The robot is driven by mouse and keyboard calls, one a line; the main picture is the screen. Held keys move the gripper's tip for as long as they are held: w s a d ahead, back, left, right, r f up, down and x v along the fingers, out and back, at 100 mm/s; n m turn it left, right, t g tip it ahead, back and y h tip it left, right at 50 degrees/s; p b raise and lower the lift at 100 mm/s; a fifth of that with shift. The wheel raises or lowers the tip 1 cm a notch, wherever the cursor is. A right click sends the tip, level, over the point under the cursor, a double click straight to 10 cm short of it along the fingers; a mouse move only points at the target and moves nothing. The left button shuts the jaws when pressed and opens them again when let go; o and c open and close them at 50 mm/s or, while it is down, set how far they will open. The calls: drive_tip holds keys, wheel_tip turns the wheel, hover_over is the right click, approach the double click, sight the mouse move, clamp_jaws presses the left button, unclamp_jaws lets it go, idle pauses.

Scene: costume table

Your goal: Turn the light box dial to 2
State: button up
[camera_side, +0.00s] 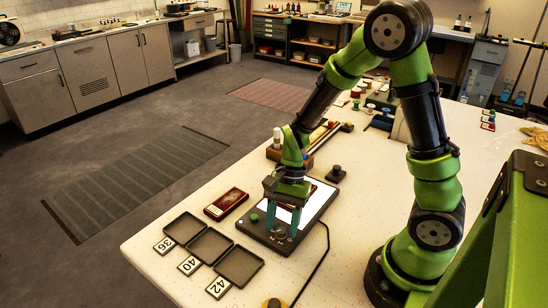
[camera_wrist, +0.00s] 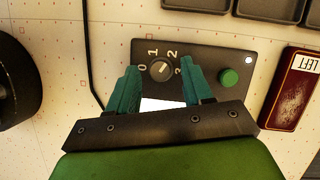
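The light box (camera_side: 312,218) lies on the table, a dark flat box with a bright white panel; its control end (camera_wrist: 205,60) shows in the wrist view. The dial (camera_wrist: 160,70) is a small round dark knob with a pale pointer mark, ringed by the numbers 0, 1, 2 and 3. I cannot tell for sure which number the pointer meets. A green button (camera_wrist: 229,77) sits to the right of the dial. My gripper (camera_side: 283,230) is above the control end with its teal fingers apart. In the wrist view the open gripper (camera_wrist: 160,82) has one finger on each side of the dial; contact is not visible.
Three dark trays (camera_side: 210,246) with number cards 36, 40 and 42 lie left of the light box. A dark red case (camera_side: 227,203) marked LEFT (camera_wrist: 300,88) lies close by. A black cable (camera_side: 322,262) runs from the box. A black knob-like object (camera_side: 336,174) stands behind it.

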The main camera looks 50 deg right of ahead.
drive_tip(key=v, duration=1.7)
drive_tip(key=shift+f, duration=0.1)
drive_tip(key=s+a+r+n+t+h, duration=0.2)
drive_tip(key=s+a+r+n+t, duration=0.4)
drive_tip(key=n, duration=0.5)
drive_tip(key=shift+s+t, duration=0.5)
drive_tip(key=shift+t, duration=0.7)
